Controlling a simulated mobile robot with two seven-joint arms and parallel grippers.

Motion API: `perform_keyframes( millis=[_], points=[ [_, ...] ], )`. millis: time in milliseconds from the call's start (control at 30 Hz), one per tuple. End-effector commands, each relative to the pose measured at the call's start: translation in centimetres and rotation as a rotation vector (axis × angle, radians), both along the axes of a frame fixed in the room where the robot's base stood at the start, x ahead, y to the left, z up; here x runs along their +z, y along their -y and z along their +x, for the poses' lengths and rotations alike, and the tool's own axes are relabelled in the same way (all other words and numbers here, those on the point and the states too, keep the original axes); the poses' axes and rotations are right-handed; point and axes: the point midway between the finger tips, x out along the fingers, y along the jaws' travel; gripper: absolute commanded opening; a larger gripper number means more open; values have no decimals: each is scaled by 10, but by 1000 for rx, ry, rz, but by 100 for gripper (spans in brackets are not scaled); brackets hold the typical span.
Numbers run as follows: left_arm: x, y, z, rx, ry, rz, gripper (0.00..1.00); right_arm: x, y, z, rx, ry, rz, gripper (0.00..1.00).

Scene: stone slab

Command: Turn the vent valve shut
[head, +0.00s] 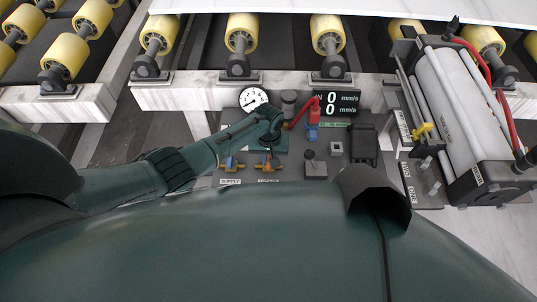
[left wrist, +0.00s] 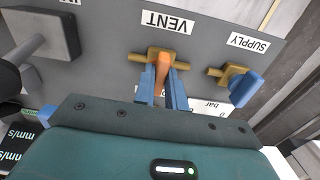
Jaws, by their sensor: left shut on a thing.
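The vent valve is a brass fitting (left wrist: 160,54) with an orange handle (left wrist: 162,68), beside the VENT label (left wrist: 167,22) on a grey panel. In the left wrist view, the handle points from the fitting toward my gripper. My left gripper (left wrist: 164,88) has its two blue fingers on either side of the orange handle, shut on it. In the head view the vent valve (head: 267,167) sits near the front of the panel, with my left gripper (head: 268,150) just behind it and partly hiding it. My right gripper is not in view.
The supply valve (left wrist: 235,73) with a blue handle stands close beside the vent valve. A round gauge (head: 254,98), a red-handled device (head: 313,111) and a display reading 0 (head: 338,102) are behind. A large cylinder unit (head: 455,120) stands at right, rollers (head: 242,33) beyond.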

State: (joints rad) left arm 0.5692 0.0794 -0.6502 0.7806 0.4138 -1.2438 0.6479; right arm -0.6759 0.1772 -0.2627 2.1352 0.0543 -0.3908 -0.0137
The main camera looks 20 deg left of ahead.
Motion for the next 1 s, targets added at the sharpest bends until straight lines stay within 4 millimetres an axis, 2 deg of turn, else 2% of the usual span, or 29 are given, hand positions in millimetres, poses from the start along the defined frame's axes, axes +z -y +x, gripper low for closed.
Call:
perform_keyframes(
  millis=[633,667,700,900,1000],
  points=[
    [2,0,3,49,8,-1,0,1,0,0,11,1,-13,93],
    [2,0,3,49,8,-1,15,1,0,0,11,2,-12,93],
    [2,0,3,48,8,-1,18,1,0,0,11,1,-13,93],
    [1,0,2,47,4,-1,35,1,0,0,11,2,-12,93],
    [1,0,1,47,3,0,35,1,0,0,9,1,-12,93]
  ],
)
